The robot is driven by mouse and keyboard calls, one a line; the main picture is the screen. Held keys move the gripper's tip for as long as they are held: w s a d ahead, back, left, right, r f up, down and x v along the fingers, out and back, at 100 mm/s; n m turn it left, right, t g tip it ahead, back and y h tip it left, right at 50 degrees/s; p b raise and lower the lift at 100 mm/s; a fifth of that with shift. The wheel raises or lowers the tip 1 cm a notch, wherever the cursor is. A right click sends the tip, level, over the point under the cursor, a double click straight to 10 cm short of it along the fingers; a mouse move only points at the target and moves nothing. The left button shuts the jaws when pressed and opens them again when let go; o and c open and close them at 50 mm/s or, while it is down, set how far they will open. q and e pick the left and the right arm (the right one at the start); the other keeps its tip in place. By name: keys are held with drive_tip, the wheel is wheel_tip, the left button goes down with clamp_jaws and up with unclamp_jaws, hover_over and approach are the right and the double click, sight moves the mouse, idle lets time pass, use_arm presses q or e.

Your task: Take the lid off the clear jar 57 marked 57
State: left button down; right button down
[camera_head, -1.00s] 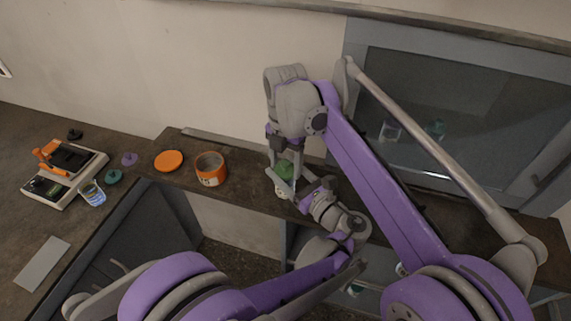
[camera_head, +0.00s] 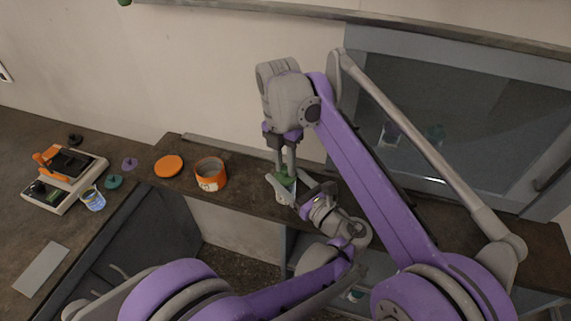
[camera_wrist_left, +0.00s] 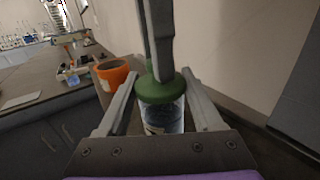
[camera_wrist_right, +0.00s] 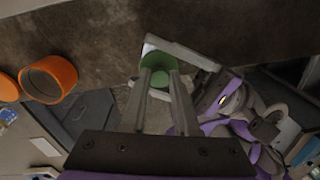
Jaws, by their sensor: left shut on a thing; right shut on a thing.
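The clear jar (camera_wrist_left: 160,116) has a green lid (camera_wrist_left: 162,90) on its top and stands upright in the left wrist view. Its label is partly visible, but I cannot read a number. My left gripper (camera_wrist_left: 165,108) is shut on the jar body from the sides, with one finger on each side. My right gripper (camera_wrist_right: 159,82) comes down from above, shut on the top of the green lid. In the head view the lid (camera_head: 286,181) shows between the two grippers, and they partly hide the jar. The lid sits on the jar with no visible gap.
An open orange container (camera_head: 210,175) stands left of the jar, with an orange disc lid (camera_head: 169,166) beside it. A scale with an orange part (camera_head: 65,178), a small cup (camera_head: 93,199) and dark lids are further left. A glass-fronted cabinet (camera_head: 450,110) is at the right.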

sight(285, 169)
use_arm(q)
drive_tip(key=shift+f, duration=0.25)
use_arm(e)
drive_tip(key=shift+r+h, duration=0.35)
drive_tip(key=shift+h, duration=0.05)
use_arm(q)
drive_tip(key=shift+w+a, duration=0.1)
use_arm(e)
drive_tip(key=shift+s+d, duration=0.1)
drive_tip(key=shift+r, duration=0.1)
drive_tip(key=shift+r+y, duration=0.55)
drive_tip(key=shift+y, duration=0.15)
use_arm(q)
drive_tip(key=shift+r, duration=0.1)
use_arm(e)
drive_tip(key=shift+f, duration=0.1)
drive_tip(key=c, duration=1.1)
unclamp_jaws()
wheel_tip(285, 169, up, 12)
drive_tip(key=shift+f, duration=0.1)
